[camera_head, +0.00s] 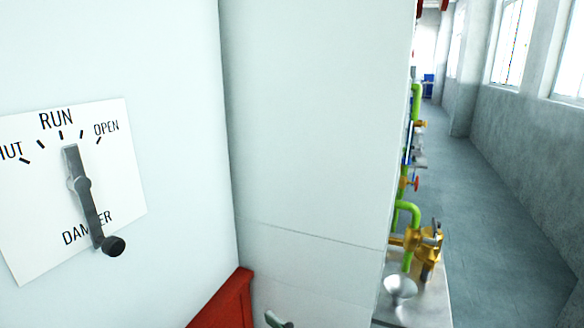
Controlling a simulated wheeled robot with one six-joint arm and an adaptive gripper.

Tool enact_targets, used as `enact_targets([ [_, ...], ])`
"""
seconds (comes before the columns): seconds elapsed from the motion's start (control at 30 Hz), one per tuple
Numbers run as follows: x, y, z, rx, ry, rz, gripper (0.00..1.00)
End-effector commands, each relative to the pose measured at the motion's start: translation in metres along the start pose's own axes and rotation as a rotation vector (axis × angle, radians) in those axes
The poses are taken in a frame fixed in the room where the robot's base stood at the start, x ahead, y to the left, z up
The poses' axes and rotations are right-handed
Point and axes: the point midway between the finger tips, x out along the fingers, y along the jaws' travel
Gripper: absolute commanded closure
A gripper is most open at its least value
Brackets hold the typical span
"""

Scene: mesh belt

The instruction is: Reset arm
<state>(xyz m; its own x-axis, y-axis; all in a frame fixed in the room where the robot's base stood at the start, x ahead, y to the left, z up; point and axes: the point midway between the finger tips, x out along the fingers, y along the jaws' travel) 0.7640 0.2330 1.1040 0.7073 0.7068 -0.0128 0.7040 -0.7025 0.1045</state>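My arm and my gripper do not show in the head view. A damper lever (84,186) is mounted on a white plate (30,255) at the left. The plate reads RUN and OPEN, with a word partly cut off at the left edge, and DAMPER below, partly covered by the lever. The lever's upper end points near the marks under RUN. Its dark round knob (113,246) hangs at the lower end.
A pale wall panel (310,130) fills the middle. A red part (225,304) and a small metal handle (277,320) show at the bottom. Green pipes (408,210) and a brass valve (428,245) stand at the right. Open grey floor (490,230) runs along the windows.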

Motion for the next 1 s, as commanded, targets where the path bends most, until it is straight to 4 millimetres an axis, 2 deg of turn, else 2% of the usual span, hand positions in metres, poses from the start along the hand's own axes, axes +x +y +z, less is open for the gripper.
enact_targets([
  [0.03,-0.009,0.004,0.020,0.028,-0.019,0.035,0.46],
  [0.1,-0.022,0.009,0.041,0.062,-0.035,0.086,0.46],
  [0.27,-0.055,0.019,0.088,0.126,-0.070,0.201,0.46],
  [0.5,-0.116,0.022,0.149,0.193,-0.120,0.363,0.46],
  [0.8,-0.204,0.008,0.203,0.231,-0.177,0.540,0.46],
  [1.0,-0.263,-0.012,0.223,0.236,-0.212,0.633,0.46],
])
